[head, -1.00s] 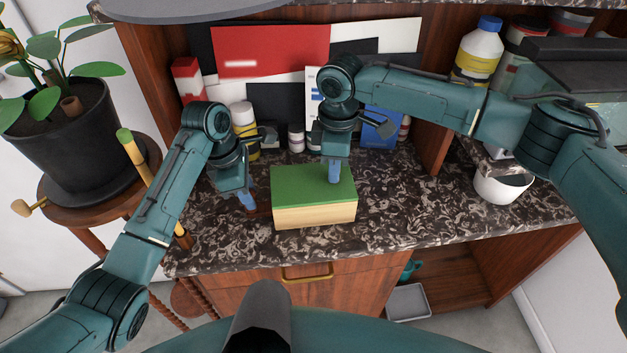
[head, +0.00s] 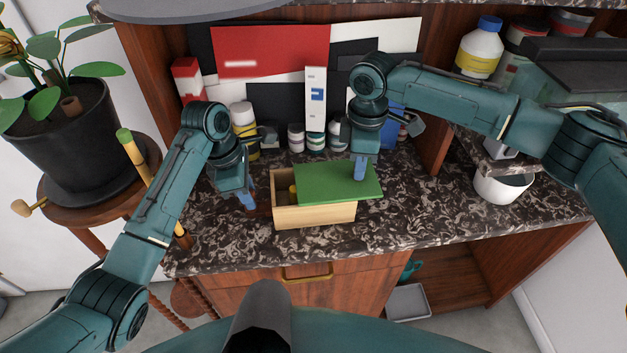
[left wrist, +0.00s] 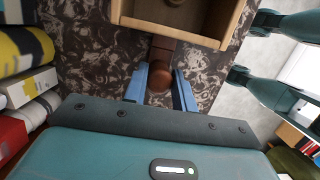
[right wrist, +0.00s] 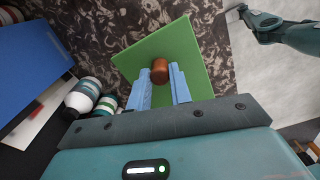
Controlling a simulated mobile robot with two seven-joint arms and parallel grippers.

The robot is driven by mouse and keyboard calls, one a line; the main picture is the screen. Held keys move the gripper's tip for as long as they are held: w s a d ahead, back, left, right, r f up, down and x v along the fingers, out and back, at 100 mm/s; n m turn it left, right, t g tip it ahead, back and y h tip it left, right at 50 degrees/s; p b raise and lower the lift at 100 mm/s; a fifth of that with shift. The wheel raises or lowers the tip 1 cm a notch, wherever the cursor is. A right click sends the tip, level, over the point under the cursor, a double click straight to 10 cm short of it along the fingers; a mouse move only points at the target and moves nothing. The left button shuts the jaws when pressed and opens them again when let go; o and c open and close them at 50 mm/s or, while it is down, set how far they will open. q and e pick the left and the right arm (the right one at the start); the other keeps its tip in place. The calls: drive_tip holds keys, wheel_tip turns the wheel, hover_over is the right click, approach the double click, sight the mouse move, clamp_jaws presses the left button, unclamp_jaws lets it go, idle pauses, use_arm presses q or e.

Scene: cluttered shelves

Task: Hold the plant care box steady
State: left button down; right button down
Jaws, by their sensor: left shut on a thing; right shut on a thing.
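The plant care box (head: 315,214), a pale wooden box, stands on the dark marbled counter. Its green lid (head: 320,181) is slid to the right, so the left end is open and a small yellow thing (head: 292,189) shows inside. My left gripper (head: 249,203) is at the box's left side. In the left wrist view it is shut on a round brown knob (left wrist: 160,79) joined to the box (left wrist: 168,28) by a brown stem. My right gripper (head: 360,174) is over the lid. In the right wrist view it is shut on the lid's brown knob (right wrist: 159,71).
Bottles and jars (head: 297,138) stand behind the box against the back panels. A white pot (head: 502,187) is at the right. A plant in a dark pot (head: 62,140) stands on a stool at the left. The counter (head: 430,205) right of the box is bare.

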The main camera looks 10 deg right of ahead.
sight(372, 175)
drive_tip(key=shift+d, duration=1.9)
drive_tip(key=c, duration=1.2)
unclamp_jaws()
drive_tip(key=shift+a+r, duration=0.1)
wheel_tip(372, 175, up, 12)
drive_tip(key=shift+f, duration=0.1)
